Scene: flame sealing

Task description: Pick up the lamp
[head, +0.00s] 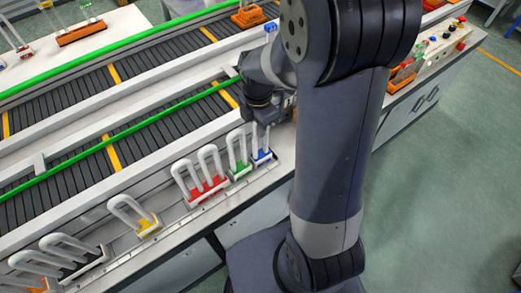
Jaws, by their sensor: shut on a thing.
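Several U-shaped white lamps on coloured bases stand along the near ledge of the conveyor. My gripper (262,122) points down at the right end of this row and is shut on the top of the blue-based lamp (262,155). This lamp is upright and its base is at ledge height; I cannot tell whether it touches the ledge. The green-based lamp (239,168) stands close on its left. Two red-based lamps (208,186), a yellow-based lamp (147,223) and dark-based lamps (72,256) are farther left. My arm hides part of the ledge to the right.
Conveyor belts (70,170) with green rails run behind the row. Orange holders (80,33) with tubes stand at the back. A control panel (440,45) with buttons is at the upper right. The floor (450,170) at the right is clear.

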